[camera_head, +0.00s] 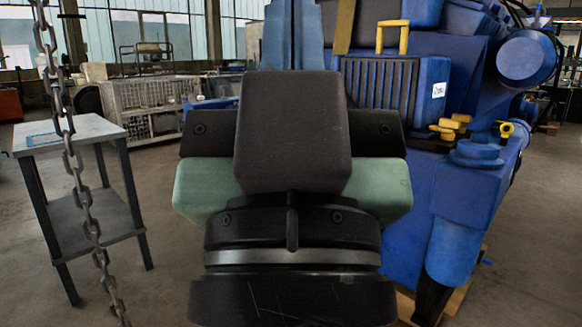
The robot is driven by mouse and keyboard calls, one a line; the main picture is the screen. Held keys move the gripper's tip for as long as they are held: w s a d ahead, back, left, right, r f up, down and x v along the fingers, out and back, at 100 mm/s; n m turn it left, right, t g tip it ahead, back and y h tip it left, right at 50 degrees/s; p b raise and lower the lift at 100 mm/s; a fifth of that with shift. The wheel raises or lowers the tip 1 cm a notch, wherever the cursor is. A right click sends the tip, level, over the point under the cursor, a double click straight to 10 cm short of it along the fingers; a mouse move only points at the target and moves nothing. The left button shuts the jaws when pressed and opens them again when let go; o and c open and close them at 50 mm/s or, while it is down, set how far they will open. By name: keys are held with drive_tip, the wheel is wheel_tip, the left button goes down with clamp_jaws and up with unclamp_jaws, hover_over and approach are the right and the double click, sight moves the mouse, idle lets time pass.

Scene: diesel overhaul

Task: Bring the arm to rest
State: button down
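My gripper (292,135) fills the middle of the head view, close to the camera and pointing upward. It has a dark grey block in front, dark side plates with bolts, pale green parts and a black wrist ring with a silver band below. The grey block hides what lies behind it, so I cannot see a gap between fingers or anything held. No contact between my gripper and the surroundings is visible.
A large blue diesel engine (470,190) stands behind and to the right, with yellow fittings. A hanging chain (80,180) runs down the left, in front of a grey metal table (85,130). A wire-mesh crate (150,95) stands farther back. Open floor lies between table and gripper.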

wheel_tip(320, 180, up, 32)
drive_tip(key=p, duration=3)
drive_tip(key=shift+a, duration=0.15)
